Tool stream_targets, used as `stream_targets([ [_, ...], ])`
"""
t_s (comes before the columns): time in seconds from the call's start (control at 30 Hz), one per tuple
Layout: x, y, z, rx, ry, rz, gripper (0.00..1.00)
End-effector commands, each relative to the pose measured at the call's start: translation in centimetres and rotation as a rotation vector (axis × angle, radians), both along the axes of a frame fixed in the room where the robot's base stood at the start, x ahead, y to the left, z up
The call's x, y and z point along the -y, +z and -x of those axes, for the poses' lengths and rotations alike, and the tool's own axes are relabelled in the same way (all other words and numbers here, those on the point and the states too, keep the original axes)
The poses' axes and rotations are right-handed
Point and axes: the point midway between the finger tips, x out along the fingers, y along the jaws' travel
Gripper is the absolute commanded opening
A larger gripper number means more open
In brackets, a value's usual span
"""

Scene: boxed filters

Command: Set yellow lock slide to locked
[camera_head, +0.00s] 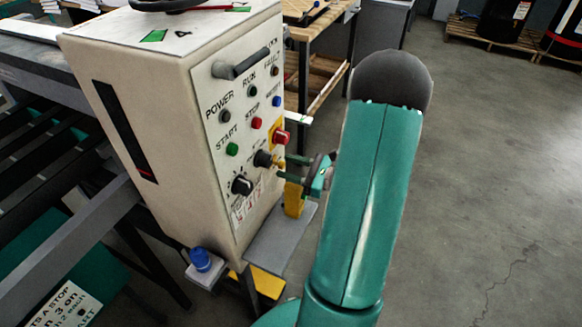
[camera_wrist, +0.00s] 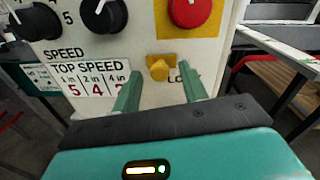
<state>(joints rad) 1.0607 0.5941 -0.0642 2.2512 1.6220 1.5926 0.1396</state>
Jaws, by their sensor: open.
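The yellow lock slide (camera_wrist: 158,70) is a small yellow knob on the cream control box (camera_wrist: 225,20), below the red button, in the wrist view. A partly hidden label starting "LO" is just right of it. My gripper (camera_wrist: 161,73) is open, with one green finger on each side of the slide. I cannot tell whether the fingers touch it. In the head view my gripper (camera_head: 284,168) points at the lower right of the box's front panel. The slide is hard to make out there, behind the fingers.
A red button (camera_wrist: 190,10) on a yellow plate is above the slide. Black dials (camera_wrist: 103,15) are at upper left, over a "TOP SPEED" table (camera_wrist: 90,80). A grey shelf (camera_head: 280,240) with a yellow piece (camera_head: 293,200) is under my gripper. Open floor (camera_head: 470,180) lies right.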

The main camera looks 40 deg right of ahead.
Motion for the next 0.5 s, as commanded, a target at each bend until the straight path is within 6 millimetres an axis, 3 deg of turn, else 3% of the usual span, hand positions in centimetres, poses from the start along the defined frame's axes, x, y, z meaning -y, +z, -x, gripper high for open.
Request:
stream_targets([
  [0.17, 0.02, 0.01, 0.01, 0.000, 0.000, 0.000, 0.43],
  [0.37, 0.02, 0.01, 0.03, 0.000, 0.000, 0.000, 0.04],
  [0.5, 0.03, 0.01, 0.05, 0.000, 0.000, 0.000, 0.00],
])
